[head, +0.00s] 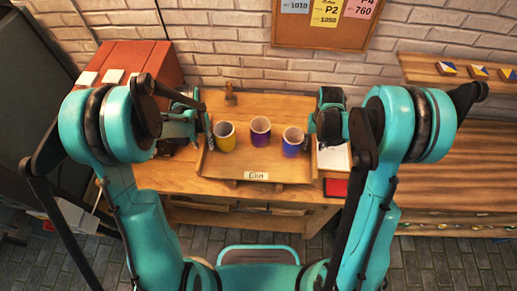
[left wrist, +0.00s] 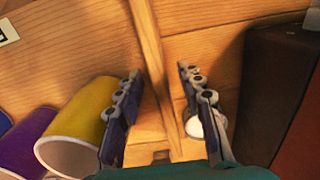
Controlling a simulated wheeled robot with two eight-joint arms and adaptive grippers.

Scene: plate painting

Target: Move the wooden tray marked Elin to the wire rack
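The wooden tray (head: 225,170) with the "Elin" label (head: 257,176) sits on the table in front of me. It holds a yellow cup (head: 225,137), a purple cup (head: 261,130) and a blue cup (head: 292,142). My left gripper (head: 207,134) is at the tray's left side. In the left wrist view my left gripper (left wrist: 160,88) is open, its fingers either side of the tray's side wall (left wrist: 150,50), with gaps. The yellow cup (left wrist: 90,115) lies close to one finger. My right gripper (head: 312,136) is at the tray's right side; its fingers are too hidden to read. I cannot make out a wire rack.
A red-brown cabinet (head: 135,58) stands left of the table. A red item (head: 335,187) and a white sheet (head: 334,158) lie right of the tray. A slatted wooden bench (head: 455,170) and a shelf with tiles (head: 470,80) are at the right.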

